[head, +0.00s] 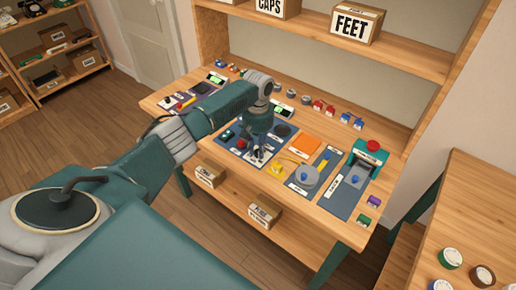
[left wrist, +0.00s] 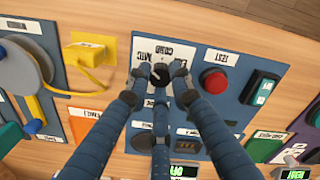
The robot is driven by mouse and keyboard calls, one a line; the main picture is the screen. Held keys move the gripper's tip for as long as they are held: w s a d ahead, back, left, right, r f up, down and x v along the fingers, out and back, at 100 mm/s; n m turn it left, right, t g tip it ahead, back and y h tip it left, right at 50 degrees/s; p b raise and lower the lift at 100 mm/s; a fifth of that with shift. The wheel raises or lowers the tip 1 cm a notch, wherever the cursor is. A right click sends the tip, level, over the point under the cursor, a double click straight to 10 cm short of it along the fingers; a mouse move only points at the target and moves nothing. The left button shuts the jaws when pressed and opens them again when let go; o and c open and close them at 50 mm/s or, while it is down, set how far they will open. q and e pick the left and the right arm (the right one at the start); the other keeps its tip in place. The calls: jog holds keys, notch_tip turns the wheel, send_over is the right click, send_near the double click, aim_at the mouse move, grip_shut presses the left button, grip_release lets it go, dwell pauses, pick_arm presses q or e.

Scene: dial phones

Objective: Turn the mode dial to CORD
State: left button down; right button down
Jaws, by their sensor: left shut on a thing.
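The black mode dial (left wrist: 158,80) sits on a blue panel (left wrist: 190,57) on the workbench. A white label plate lies behind it, and I can make out "CORD" printed upside down there. My left gripper (left wrist: 160,76) has its fingers around the dial and is shut on it. The fingers hide much of the dial, so I cannot tell clearly which way it points. In the head view, my left gripper (head: 257,151) reaches down onto the same panel (head: 229,141) on the bench. My right gripper is not in view.
Close to the dial are a red button (left wrist: 213,80) beside a TEST label and a dark rocker switch (left wrist: 260,88) with green. A yellow block with a cord (left wrist: 88,56) lies left.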

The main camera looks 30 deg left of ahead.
pick_arm(q)
jog(key=shift+r+m, duration=0.1)
jog(key=shift+m, duration=0.2)
jog(key=shift+m+p, duration=0.45)
jog(key=shift+m, duration=0.15)
jog(key=shift+m+p, duration=0.4)
jog(key=shift+m, duration=0.8)
jog(key=m, duration=0.3)
jog(key=shift+p, duration=0.3)
jog(key=shift+w+m, duration=0.1)
jog(key=shift+m, duration=1.6)
jog(key=c, duration=1.5)
grip_release()
jog(key=shift+c, duration=0.2)
